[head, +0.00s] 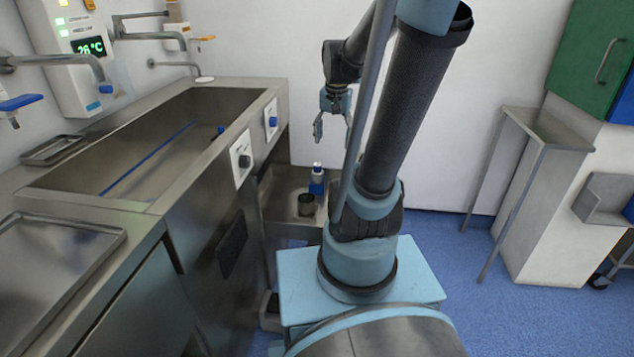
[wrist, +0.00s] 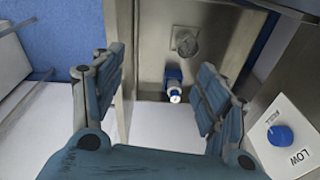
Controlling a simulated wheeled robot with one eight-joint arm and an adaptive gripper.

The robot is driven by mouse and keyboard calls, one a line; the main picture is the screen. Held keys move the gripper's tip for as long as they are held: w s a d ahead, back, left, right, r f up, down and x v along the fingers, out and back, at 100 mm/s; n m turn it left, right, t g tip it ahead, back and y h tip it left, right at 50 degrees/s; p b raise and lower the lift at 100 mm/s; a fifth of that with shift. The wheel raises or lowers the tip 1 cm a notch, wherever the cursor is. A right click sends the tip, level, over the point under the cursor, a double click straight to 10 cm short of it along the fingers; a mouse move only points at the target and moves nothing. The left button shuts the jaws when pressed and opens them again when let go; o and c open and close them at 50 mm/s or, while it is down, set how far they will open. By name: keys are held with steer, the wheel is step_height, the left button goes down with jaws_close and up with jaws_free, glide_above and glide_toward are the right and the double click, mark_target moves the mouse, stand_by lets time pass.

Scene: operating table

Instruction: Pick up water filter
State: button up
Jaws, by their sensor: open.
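A small blue and white bottle-shaped item (head: 317,182), which looks like the water filter, stands on a low metal shelf beside the sink unit. In the wrist view its white top and blue body (wrist: 173,84) show between my fingers, nearer the right one. My gripper (head: 333,128) is open and empty, pointing down above the shelf, with clear space between it and the item. In the wrist view both fingers of my gripper (wrist: 160,70) are spread wide, and neither touches the item.
A dark grey metal cup (head: 306,204) stands on the same shelf (head: 281,198), close to the blue and white item; it also shows in the wrist view (wrist: 185,42). The steel sink unit (head: 195,215) borders the shelf on the left. A white wall (head: 440,110) is behind.

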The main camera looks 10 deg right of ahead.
steer(key=w+f+m, duration=0.2)
steer(key=w+m, duration=0.2)
steer(key=w, duration=1.2)
steer(key=m+g, duration=0.1)
steer(key=m, duration=0.4)
glide_above(318, 164)
step_height(318, 164, down, 11)
steer(key=f, duration=1.1)
steer(key=shift+w+d, duration=0.2)
steer(key=shift+d, duration=0.05)
steer(key=shift+s+a+f, duration=0.1)
steer(key=shift+a+f, duration=0.05)
steer(key=shift+f, duration=1.25)
steer(key=shift+a+f, duration=0.1)
steer(key=shift+f, duration=1.25)
steer(key=c, duration=1.6)
